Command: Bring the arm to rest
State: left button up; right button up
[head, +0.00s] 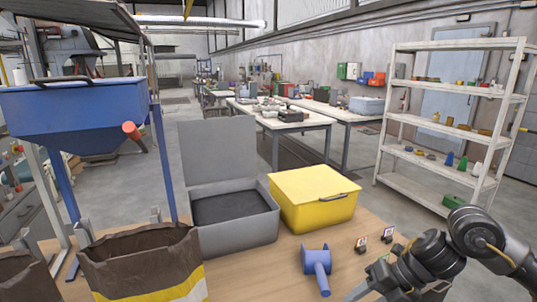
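My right arm comes in from the lower right. Its dark links bend down toward the front edge of the wooden table (240,285). My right gripper (362,290) is at the bottom edge of the head view, mostly cut off. I cannot tell whether it is open or shut, and no held thing shows. My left arm and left gripper are not in view. A blue scoop-like tool (316,264) lies on the table left of the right gripper, apart from it.
An open brown bag (140,265) stands at front left below a blue hopper (75,110) with a red-ended handle (131,130). A grey lidded box (235,240) stands open beside a closed yellow box (312,210). Small cards (361,244) stand near my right arm. Shelves (455,95) are behind.

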jog(key=a+f+m+t+y, duration=0.1)
jog(key=a+f+m+t, duration=0.3)
jog(key=a, duration=0.3)
jog(key=a+f+m+t+y, duration=0.2)
jog(key=a+m+t, duration=0.1)
jog(key=a+m, duration=0.35)
jog(key=s+d+f+m+g+h, duration=0.2)
jog(key=s+d+f+m+h, duration=0.1)
jog(key=s+d+f+m, duration=0.4)
jog(key=s+d+f+m+g+h, duration=0.1)
jog(key=s+d+f+m+h, duration=0.3)
jog(key=s+m, duration=0.45)
jog(key=s+d+f+m+g+h, duration=0.2)
jog(key=s+d+f+m+h, duration=0.1)
jog(key=s+d+f+m, duration=0.35)
notch_tip(320, 180, down, 22)
jog(key=s, duration=0.2)
pick_arm(q)
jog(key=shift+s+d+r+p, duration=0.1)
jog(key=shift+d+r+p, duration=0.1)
jog(key=shift+p, duration=0.15)
pick_arm(e)
jog(key=s+d+f+g, duration=0.1)
jog(key=s+f, duration=0.7)
jog(key=s+d+f+g, duration=0.1)
jog(key=s+d+f, duration=0.1)
jog(key=s+f, duration=0.7)
jog(key=shift+d+h, duration=0.25)
jog(key=shift+h, duration=0.05)
